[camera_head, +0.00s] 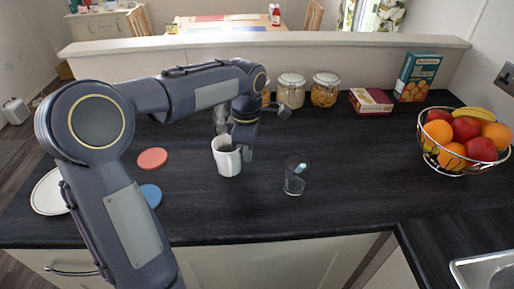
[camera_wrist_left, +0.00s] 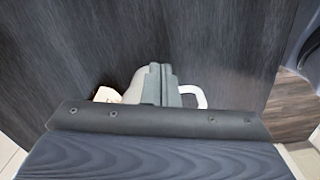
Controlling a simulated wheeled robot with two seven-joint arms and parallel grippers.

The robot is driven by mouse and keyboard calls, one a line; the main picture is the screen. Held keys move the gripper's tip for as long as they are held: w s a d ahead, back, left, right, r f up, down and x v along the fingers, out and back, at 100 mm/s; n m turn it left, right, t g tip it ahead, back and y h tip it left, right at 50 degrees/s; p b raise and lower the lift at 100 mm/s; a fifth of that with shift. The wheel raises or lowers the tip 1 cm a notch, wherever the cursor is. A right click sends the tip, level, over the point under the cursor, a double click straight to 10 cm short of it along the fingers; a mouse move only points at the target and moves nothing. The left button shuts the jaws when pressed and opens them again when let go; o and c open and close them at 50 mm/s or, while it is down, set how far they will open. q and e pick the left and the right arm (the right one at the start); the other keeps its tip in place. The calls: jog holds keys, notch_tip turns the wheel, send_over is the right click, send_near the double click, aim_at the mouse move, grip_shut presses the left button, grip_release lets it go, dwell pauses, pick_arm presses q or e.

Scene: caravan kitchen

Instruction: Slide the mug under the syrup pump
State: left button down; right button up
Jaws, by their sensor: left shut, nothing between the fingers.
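A white mug (camera_head: 228,162) stands upright on the dark worktop in the head view. In the left wrist view the mug (camera_wrist_left: 134,88) is partly hidden behind the fingers, with its handle to the right. My left gripper (camera_head: 247,155) is shut and empty, pointing down close against the mug's right side in the head view; its shut fingertips show in the wrist view (camera_wrist_left: 162,68). I cannot tell whether they touch the mug. A greyish shape behind the mug is partly hidden by my arm; I cannot make out the syrup pump. My right gripper is out of view.
A clear glass (camera_head: 291,186) stands right of the mug. Red (camera_head: 152,158) and blue (camera_head: 151,195) discs and a white plate (camera_head: 47,193) lie left. Jars (camera_head: 291,92), boxes (camera_head: 415,77) and a fruit basket (camera_head: 468,160) stand back and right. The right-centre worktop is clear.

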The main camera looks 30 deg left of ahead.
pick_arm(q)
jog(key=shift+s+a, duration=0.1)
jog(key=shift+a, duration=0.15)
jog(key=shift+s+a, duration=0.15)
jog(key=shift+a, duration=0.4)
jog(key=shift+s+a, duration=0.15)
jog(key=shift+a, duration=0.35)
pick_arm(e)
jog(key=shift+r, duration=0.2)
